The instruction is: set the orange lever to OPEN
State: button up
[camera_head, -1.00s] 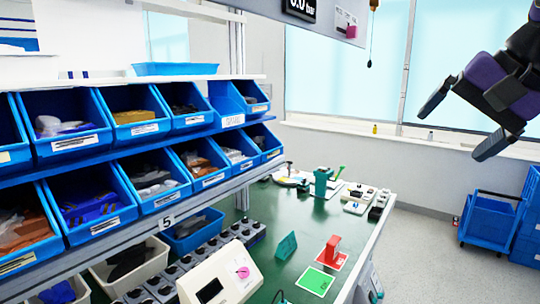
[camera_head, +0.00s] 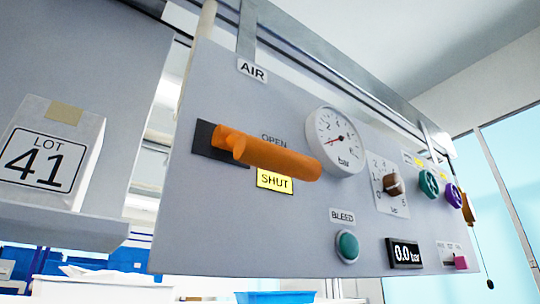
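The orange lever (camera_head: 270,156) is on a grey panel (camera_head: 225,225). Its pivot end is at the left on a dark plate (camera_head: 204,139), and its handle points right and slightly down in the picture. The OPEN label (camera_head: 273,140) shows just above the handle. The yellow SHUT label (camera_head: 275,182) is just below it. The handle lies between the two labels in this slanted view; I cannot tell its exact setting. My gripper is out of view.
The panel also carries a round gauge (camera_head: 335,141), a brown knob (camera_head: 393,184), a green BLEED button (camera_head: 347,246), a 0.0 bar display (camera_head: 404,253), and green (camera_head: 428,183) and purple (camera_head: 453,196) knobs. A LOT 41 box (camera_head: 52,153) stands on a shelf at left.

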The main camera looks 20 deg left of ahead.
aim_at(249, 150)
jog(key=u, duration=1.35)
